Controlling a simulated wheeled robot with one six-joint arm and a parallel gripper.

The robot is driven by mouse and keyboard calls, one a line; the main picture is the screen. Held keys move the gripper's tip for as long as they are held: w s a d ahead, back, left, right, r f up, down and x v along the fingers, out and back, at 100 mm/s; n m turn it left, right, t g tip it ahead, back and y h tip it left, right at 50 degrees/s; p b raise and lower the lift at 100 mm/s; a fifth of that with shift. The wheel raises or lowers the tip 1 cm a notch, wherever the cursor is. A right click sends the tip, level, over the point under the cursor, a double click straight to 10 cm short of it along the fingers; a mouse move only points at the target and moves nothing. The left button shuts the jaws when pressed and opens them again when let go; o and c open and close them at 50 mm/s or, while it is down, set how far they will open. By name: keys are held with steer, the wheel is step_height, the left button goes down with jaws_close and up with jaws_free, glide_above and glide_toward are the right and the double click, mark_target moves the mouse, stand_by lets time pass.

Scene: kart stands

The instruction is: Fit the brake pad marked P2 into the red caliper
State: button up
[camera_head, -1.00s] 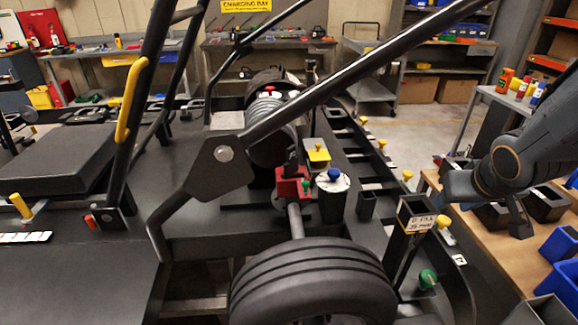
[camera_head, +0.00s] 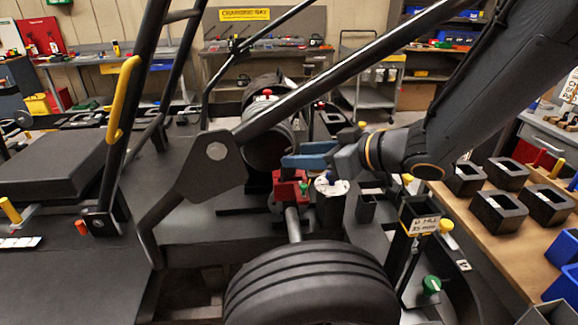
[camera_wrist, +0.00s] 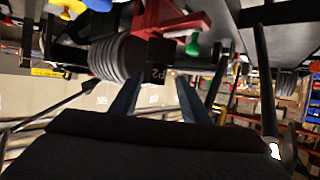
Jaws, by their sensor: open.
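My gripper (camera_head: 292,157) has blue fingers and is just above the caliper. In the wrist view my gripper (camera_wrist: 158,90) is open, with a finger on either side of the pad.
A ribbed cylinder (camera_wrist: 117,58) is close beside the pad. A black canister with a white top (camera_head: 331,187) stands right of the caliper. A thick frame tube (camera_head: 330,78) slants over the area. The wooden bench (camera_head: 505,247) at right holds several black square holders.

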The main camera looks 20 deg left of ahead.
steer(key=shift+p+x, duration=0.5)
steer(key=shift+x, duration=2)
steer(key=shift+w, duration=0.1)
steer(key=shift+d, duration=0.1)
jaws_close()
